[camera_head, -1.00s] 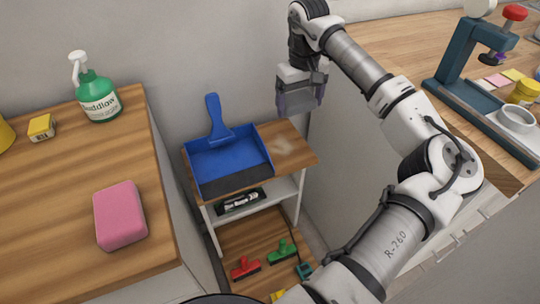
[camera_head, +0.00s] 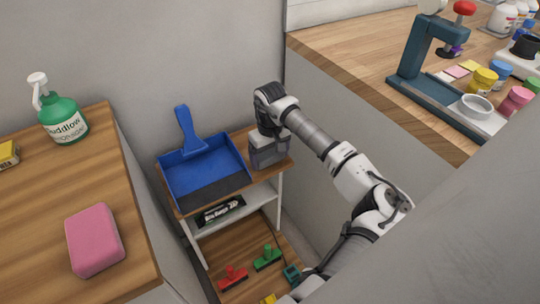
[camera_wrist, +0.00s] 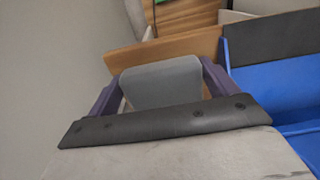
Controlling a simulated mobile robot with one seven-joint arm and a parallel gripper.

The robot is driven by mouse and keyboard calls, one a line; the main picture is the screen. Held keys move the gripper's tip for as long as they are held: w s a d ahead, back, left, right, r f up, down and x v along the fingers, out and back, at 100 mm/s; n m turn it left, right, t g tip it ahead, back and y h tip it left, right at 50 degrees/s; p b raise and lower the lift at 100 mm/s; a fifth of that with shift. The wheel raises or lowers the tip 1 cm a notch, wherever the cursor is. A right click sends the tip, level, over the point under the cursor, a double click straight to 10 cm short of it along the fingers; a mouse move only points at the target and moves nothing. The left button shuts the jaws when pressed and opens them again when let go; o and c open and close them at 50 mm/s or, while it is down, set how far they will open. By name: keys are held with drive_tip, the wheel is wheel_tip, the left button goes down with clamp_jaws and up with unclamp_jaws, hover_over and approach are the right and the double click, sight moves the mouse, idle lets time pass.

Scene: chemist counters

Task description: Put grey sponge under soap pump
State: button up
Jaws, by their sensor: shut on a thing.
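The soap pump (camera_head: 64,122) is a green bottle with a white pump head. It stands upright on the left wooden counter (camera_head: 40,195) near the wall, in the head view. My gripper (camera_head: 268,152) is low over the right end of a small wooden shelf top (camera_head: 286,168). In the wrist view the grey sponge (camera_wrist: 165,82) is between the dark purple fingers of my gripper (camera_wrist: 162,88), which are shut on it. In the head view I cannot make out the sponge apart from the gripper. I cannot tell whether it touches the shelf top.
A blue dustpan (camera_head: 200,175) lies on the shelf beside my gripper. A pink sponge (camera_head: 95,240) and a yellow box (camera_head: 8,155) are on the left counter. Red (camera_head: 234,278) and green brushes (camera_head: 267,258) lie below. The right counter (camera_head: 345,62) holds a teal stand (camera_head: 420,60).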

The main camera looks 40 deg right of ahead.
drive_tip(key=shift+f, duration=0.15)
drive_tip(key=shift+f, duration=0.1)
drive_tip(key=o, duration=0.8)
